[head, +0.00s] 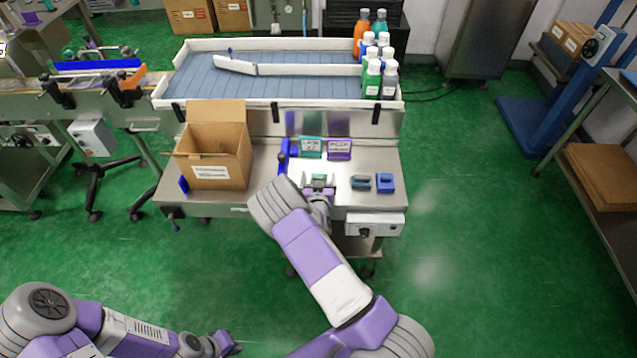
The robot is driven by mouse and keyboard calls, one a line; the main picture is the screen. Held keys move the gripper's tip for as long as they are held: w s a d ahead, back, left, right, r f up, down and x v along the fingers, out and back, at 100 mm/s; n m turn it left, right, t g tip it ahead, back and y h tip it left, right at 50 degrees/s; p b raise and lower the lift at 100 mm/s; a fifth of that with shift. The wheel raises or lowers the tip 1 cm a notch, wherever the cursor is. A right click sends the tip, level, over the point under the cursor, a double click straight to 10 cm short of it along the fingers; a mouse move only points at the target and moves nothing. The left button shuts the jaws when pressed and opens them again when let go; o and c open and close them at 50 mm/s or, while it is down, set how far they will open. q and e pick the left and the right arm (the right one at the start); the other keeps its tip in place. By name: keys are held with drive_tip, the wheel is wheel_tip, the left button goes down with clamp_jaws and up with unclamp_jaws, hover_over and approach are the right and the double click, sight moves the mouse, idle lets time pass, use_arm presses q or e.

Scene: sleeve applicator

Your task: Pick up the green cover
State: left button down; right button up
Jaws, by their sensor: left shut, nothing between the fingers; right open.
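My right gripper (319,188) is over the front middle of the steel table, open. A small green piece (319,178) shows at its fingers; whether it lies between them or just behind them is hard to tell. It may be the green cover. A green labelled holder (312,146) stands behind it, beside a purple labelled holder (339,147). A dark grey-teal block (361,182) and a blue block (385,182) sit to the right of the gripper. My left gripper (232,344) is shut and empty, low in front of the table, far from these things.
An open cardboard box (218,165) stands on the table's left. A blue upright part (284,157) is between it and the holders. Behind is a conveyor (300,84) with several bottles (374,75) at its right end. The steel table (368,158) has bare room around the blocks.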

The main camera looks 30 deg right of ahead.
drive_tip(key=shift+x, duration=0.9)
drive_tip(key=shift+c, duration=0.2)
drive_tip(key=c, duration=1)
drive_tip(key=shift+c, duration=0.2)
